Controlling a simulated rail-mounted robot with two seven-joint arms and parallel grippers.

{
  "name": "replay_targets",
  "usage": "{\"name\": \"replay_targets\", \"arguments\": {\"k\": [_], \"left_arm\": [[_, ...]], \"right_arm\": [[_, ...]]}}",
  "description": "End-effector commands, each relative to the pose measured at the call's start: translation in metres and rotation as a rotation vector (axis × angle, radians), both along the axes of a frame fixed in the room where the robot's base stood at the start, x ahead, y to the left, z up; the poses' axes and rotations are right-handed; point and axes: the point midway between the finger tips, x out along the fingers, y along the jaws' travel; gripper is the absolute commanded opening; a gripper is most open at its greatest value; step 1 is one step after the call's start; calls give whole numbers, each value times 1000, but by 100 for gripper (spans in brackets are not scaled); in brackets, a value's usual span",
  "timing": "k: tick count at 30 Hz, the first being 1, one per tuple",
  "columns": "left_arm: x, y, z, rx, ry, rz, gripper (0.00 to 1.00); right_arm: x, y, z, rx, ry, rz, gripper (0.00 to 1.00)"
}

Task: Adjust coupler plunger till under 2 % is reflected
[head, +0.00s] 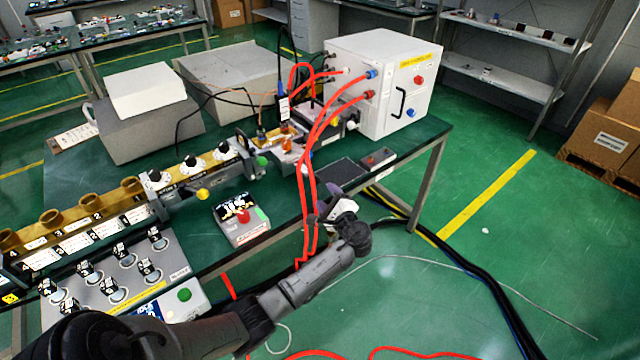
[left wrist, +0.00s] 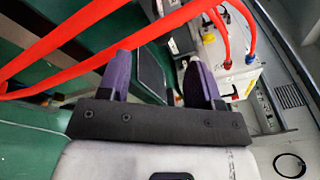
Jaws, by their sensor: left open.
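A brass-coloured waveguide line (head: 75,212) runs along the green bench. A yellow knob (head: 203,194) and a green knob (head: 262,161) stick out from its front side; I cannot tell which is the coupler plunger. My left gripper (head: 328,203) is open and empty, in front of the bench's front edge at the right and apart from both knobs. In the left wrist view its two purple fingers (left wrist: 160,75) stand apart, with red cables passing close to them. My right gripper is not seen.
A white cabinet (head: 380,88) stands at the bench's right end. Red cables (head: 309,180) hang from it over the front edge near my left gripper. A grey panel of dials (head: 115,275) lies at the front left. The floor to the right is mostly clear.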

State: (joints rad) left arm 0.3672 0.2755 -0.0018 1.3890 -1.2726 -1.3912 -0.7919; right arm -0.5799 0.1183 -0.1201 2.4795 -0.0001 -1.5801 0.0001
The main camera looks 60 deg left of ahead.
Motion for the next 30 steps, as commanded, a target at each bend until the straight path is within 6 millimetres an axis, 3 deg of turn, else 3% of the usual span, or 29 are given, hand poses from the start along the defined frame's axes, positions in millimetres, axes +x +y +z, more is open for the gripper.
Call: {"name": "replay_targets", "arguments": {"k": [3, 9, 30], "left_arm": [[-2, -17, 1, -1, -1, -2, 59], [-4, -33, 0, 1, 0, -1, 59], [-5, -37, 0, 1, -1, -1, 59]], "right_arm": [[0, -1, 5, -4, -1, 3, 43], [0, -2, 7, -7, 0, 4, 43], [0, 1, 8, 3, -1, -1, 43]]}}
